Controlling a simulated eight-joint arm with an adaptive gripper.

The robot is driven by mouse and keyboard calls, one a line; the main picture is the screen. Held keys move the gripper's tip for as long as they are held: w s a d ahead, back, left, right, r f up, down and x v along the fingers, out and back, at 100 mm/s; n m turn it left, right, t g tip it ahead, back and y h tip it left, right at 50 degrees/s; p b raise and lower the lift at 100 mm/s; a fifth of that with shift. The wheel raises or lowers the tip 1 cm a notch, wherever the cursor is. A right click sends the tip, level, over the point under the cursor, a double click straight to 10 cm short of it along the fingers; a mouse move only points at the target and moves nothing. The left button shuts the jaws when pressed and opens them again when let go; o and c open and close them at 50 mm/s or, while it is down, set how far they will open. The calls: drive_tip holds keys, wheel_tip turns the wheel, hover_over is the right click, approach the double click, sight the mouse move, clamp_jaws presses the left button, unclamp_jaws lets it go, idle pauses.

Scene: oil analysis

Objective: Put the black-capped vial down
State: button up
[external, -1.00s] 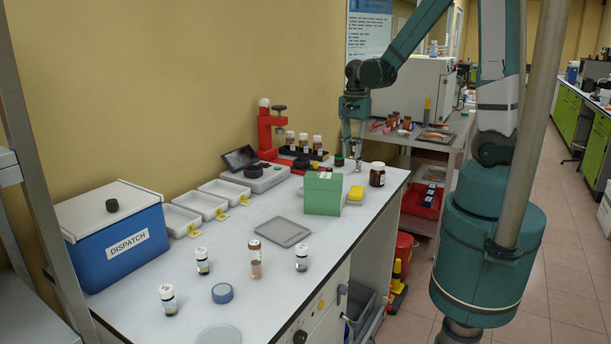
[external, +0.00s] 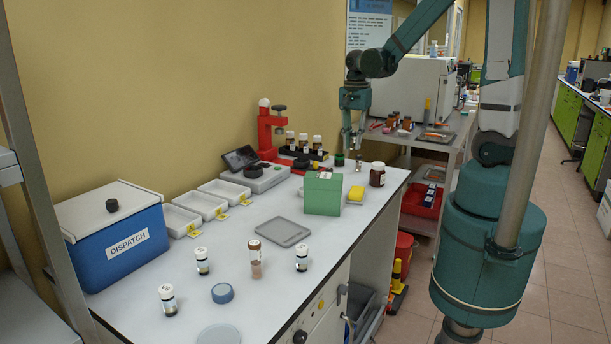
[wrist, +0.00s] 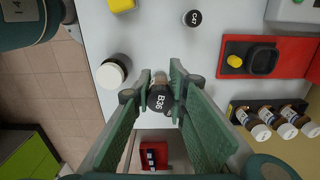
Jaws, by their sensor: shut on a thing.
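The black-capped vial, its cap marked B36 (wrist: 159,98), is between the fingers of my gripper (wrist: 160,92) in the wrist view. The fingers are shut on it. In the external view my gripper (external: 353,142) points down over the far end of the white bench, and a small vial (external: 358,163) shows just under the fingertips. I cannot tell whether its base touches the bench. Most of its body is hidden under the cap in the wrist view.
A white-lidded brown jar (wrist: 112,72) stands close by on the left in the wrist view. A black cap marked C47 (wrist: 192,18) is further up. The bench (wrist: 160,40) between is bare.

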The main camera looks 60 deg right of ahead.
drive_tip(key=shift+w+a+r, duration=0.1)
drive_tip(key=shift+a+r, duration=0.1)
drive_tip(key=shift+r, duration=0.4)
drive_tip(key=shift+w+a+r, duration=0.1)
drive_tip(key=shift+a+r, duration=0.05)
drive_tip(key=shift+r, duration=0.45)
drive_tip(key=w+a, duration=0.4)
drive_tip(key=a, duration=0.6)
drive_tip(key=n+p, duration=0.1)
drive_tip(key=n, duration=0.2)
hover_over(282, 232)
drive_tip(key=shift+d+f, duration=0.1)
drive_tip(key=shift+f, duration=2.5)
drive_tip(key=shift+f, duration=2.9)
drive_tip(key=shift+f+b, duration=0.35)
drive_tip(key=shift+f, duration=1.75)
